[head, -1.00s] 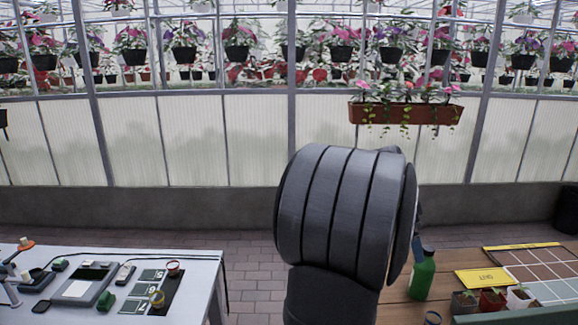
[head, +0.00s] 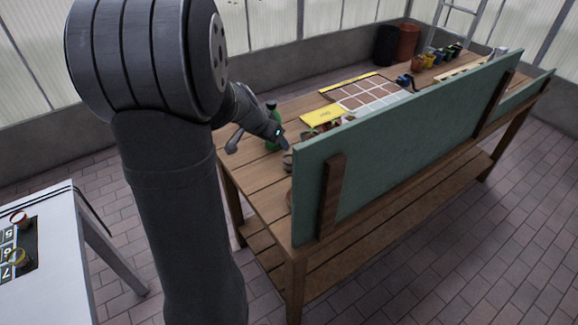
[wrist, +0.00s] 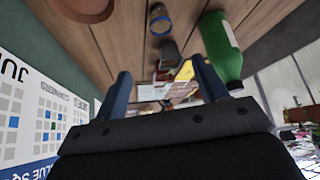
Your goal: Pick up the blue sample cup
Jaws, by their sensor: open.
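My gripper (head: 284,145) is over the near left end of the wooden bench, partly hidden by a green panel in the head view. In the wrist view, my gripper (wrist: 160,70) has its two blue fingers apart with nothing held between them. Two small cups, one red-banded (head: 20,217) and one yellow-banded (head: 20,257), stand on the white table at the left.
A green bottle (wrist: 220,45) stands close to the right finger. The upright green panel (head: 400,150) edges the bench (head: 262,190). A yellow sign (head: 322,117) and a tile tray (head: 368,93) lie farther back. A printed sheet (wrist: 35,110) shows at left in the wrist view.

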